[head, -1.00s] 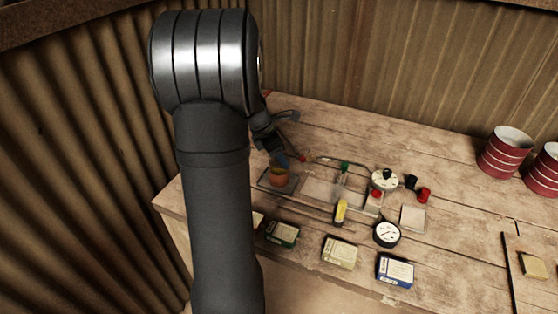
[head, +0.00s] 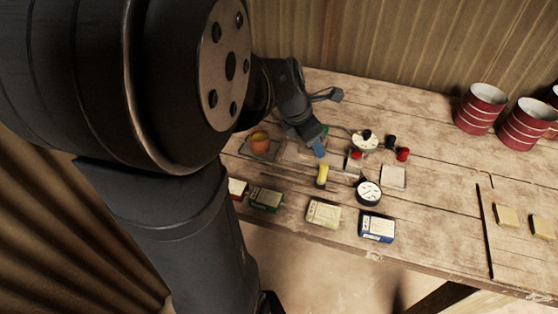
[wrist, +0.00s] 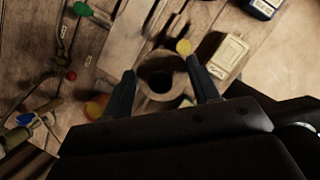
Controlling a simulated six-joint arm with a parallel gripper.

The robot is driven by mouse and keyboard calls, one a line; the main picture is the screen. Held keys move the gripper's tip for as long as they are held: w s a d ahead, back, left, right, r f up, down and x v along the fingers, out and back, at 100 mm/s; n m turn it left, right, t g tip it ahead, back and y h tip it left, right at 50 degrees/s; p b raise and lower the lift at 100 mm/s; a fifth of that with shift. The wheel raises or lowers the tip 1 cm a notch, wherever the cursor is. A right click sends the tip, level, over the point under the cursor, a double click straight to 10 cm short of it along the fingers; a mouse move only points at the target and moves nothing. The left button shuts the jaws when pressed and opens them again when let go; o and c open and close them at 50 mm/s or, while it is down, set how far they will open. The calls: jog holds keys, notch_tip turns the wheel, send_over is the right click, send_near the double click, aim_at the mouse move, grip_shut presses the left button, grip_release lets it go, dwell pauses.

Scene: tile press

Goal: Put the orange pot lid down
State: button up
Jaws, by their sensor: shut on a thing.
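My gripper (head: 318,150) is over the middle of the bench, to the right of the orange pot (head: 260,140). In the wrist view its two fingers (wrist: 162,85) stand apart on either side of a round, dull brown thing with a dark centre, which I take to be the orange pot lid (wrist: 160,68). Its orange colour does not show there, and the head view hides it. Whether it touches the surface below, I cannot tell. The orange pot sits on a grey plate and also shows beside the left finger in the wrist view (wrist: 96,107).
A yellow bottle (head: 322,176) stands just in front of the gripper. A gauge (head: 368,192), a pale square tile (head: 393,177) and red and black knobs are to the right. Several small boxes, including a cream one (head: 323,214), line the front edge. Red cups (head: 480,108) stand back right.

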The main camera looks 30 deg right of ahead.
aim_at(313, 156)
jog(key=s+f, duration=0.1)
jog(key=s+a+f, duration=0.1)
jog(key=s, duration=0.1)
jog(key=w+a+f, duration=0.1)
jog(key=w+f, duration=0.1)
jog(key=w, duration=0.1)
jog(key=w+a+f, duration=0.2)
jog(key=w, duration=0.1)
jog(key=w+a+f, duration=0.1)
jog(key=w+f, duration=0.1)
jog(key=w, duration=0.2)
jog(key=shift+a+f, duration=0.2)
jog(key=shift+f, duration=2.05)
jog(key=o, duration=1)
jog(key=shift+f, duration=0.1)
jog(key=shift+c, duration=0.2)
jog(key=v, duration=1.2)
